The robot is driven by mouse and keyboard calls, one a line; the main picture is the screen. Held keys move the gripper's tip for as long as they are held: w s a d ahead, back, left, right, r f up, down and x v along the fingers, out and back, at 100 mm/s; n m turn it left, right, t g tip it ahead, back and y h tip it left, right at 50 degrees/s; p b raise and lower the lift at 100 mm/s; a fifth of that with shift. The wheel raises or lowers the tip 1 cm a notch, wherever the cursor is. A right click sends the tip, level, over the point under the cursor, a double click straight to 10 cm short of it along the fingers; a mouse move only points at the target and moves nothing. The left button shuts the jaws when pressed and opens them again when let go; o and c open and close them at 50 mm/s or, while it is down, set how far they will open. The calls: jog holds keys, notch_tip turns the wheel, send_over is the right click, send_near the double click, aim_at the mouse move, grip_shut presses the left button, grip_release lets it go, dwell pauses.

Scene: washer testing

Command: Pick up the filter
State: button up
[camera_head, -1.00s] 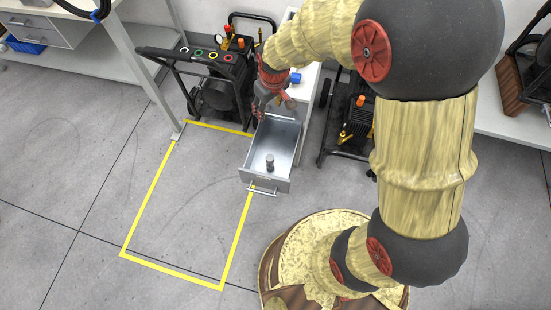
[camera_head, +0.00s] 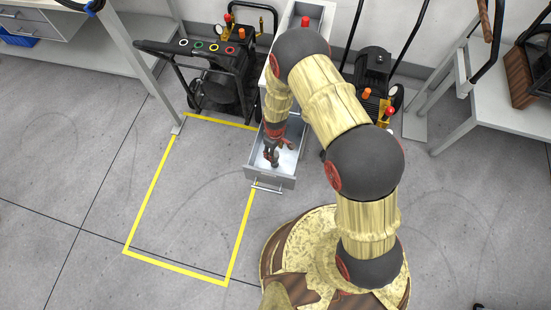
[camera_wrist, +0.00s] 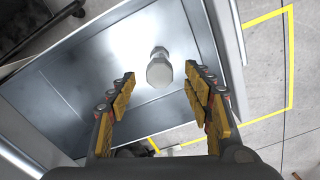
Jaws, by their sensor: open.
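The filter (camera_wrist: 159,68) is a small pale metallic piece with a faceted end. It lies inside the open metal drawer (camera_wrist: 60,75), near the drawer's front. In the wrist view it shows just beyond and between the two fingers of my gripper (camera_wrist: 158,82), which are apart with nothing between them. In the head view my gripper (camera_head: 272,152) is low inside the drawer (camera_head: 268,182). There the filter (camera_head: 275,158) is small and partly hidden by the fingers, so contact cannot be judged.
The drawer's walls and front handle (camera_head: 267,188) surround the gripper closely. A pressure washer (camera_head: 222,80) stands behind to the left, and another (camera_head: 372,95) to the right. A yellow floor outline (camera_head: 150,195) marks clear floor at left.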

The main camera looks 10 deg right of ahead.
aim_at(275, 154)
notch_tip(275, 154, down, 6)
jog(key=b, duration=0.2)
jog(key=shift+w+b, duration=0.1)
jog(key=shift+b, duration=0.2)
jog(key=shift+r, duration=0.1)
jog(key=shift+c, duration=1.3)
jog(key=c, duration=1)
